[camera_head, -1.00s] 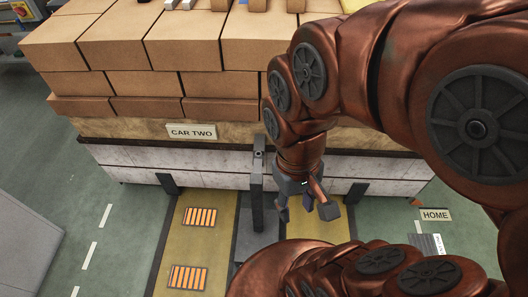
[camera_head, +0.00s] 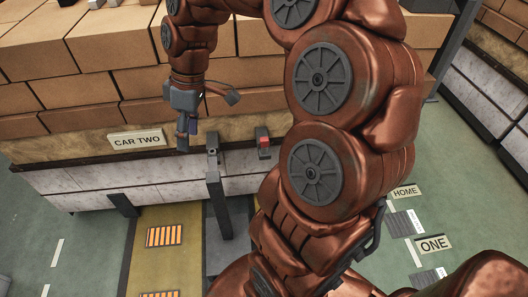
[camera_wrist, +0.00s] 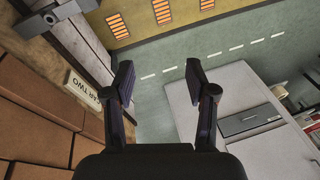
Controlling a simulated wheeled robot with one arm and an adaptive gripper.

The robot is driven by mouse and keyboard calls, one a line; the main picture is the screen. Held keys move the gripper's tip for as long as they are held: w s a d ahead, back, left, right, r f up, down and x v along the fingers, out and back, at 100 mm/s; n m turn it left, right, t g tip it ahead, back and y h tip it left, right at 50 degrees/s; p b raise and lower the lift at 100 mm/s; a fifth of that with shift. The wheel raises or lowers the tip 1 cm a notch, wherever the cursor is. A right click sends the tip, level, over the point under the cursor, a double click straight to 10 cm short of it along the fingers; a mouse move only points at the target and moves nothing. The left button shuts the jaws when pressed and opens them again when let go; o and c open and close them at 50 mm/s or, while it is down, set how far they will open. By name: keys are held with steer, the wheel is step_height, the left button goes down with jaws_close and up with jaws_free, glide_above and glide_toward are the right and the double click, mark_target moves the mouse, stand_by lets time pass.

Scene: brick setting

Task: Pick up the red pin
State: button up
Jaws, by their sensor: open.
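The red pin (camera_head: 264,142) is a small red piece at a dark grey holder on the front side of the car, in the camera_head view. It is right of the CAR TWO sign and close to my arm's large links. My gripper (camera_head: 188,131) hangs in front of the bricks, left of the pin and apart from it. In the camera_wrist view my gripper (camera_wrist: 161,88) has its two dark fingers spread wide with nothing between them. No red pin shows in that view.
A grey post (camera_head: 214,185) with a round hole stands between my gripper and the pin. Stacked bricks (camera_head: 100,50) fill the car behind. The CAR TWO sign (camera_head: 137,140) is at left. A pale grey cabinet (camera_wrist: 205,115) shows in the wrist view.

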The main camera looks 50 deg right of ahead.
steer(key=w+d+f+n+t+b, duration=0.1)
steer(key=w+d+f+b, duration=0.5)
steer(key=d, duration=0.4)
steer(key=n+t+b, duration=0.2)
steer(key=b, duration=0.4)
glide_above(265, 139)
steer(key=s+d, duration=0.1)
steer(key=d, duration=0.1)
step_height(265, 139, down, 18)
steer(key=shift+s+b+x, duration=0.15)
steer(key=shift+b+x, duration=0.05)
steer(key=shift+x, duration=1.45)
steer(key=shift+s+b+x, duration=0.1)
steer(key=shift+b+x, duration=0.05)
steer(key=shift+x, duration=1.55)
steer(key=shift+a+y, duration=0.2)
steer(key=shift+y, duration=0.1)
jaws_close()
